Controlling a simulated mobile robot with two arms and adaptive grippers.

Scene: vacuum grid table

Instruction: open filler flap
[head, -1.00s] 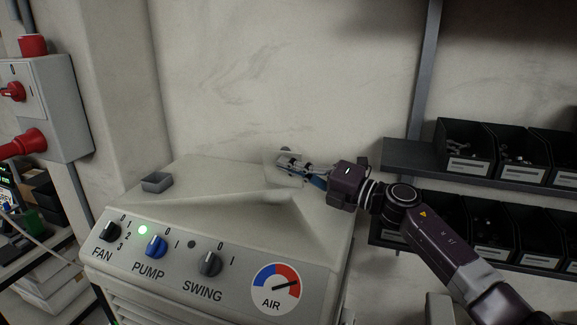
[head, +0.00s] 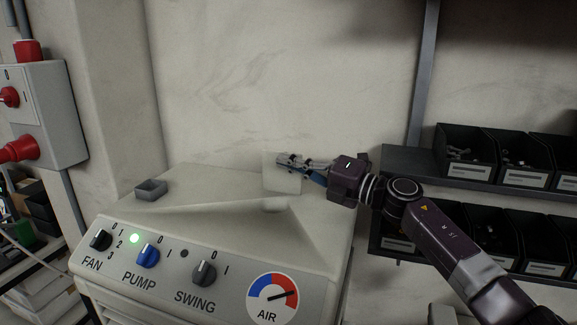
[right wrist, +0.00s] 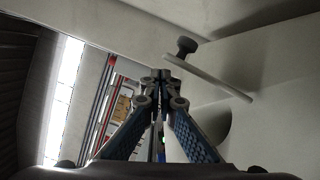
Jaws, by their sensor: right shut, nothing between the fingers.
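The filler flap (head: 284,183) is a pale plate standing raised at the back of the cooler's sloped top. In the right wrist view the flap (right wrist: 222,79) shows nearly edge-on, tilted up off the body, with a dark knob (right wrist: 186,46) on its face. A dark round opening (right wrist: 216,124) shows below it. My right gripper (head: 281,160) is shut and empty, behind the flap's upper part in the head view. Its closed fingertips (right wrist: 160,76) lie just left of the flap in the wrist view; I cannot tell whether they touch it. My left gripper is not in view.
The cooler's front panel (head: 225,287) carries FAN, PUMP and SWING knobs, a lit green lamp and an AIR dial. A small grey tray (head: 151,190) sits on its top left. A wall stands close behind. Shelves with black bins (head: 466,150) are at right.

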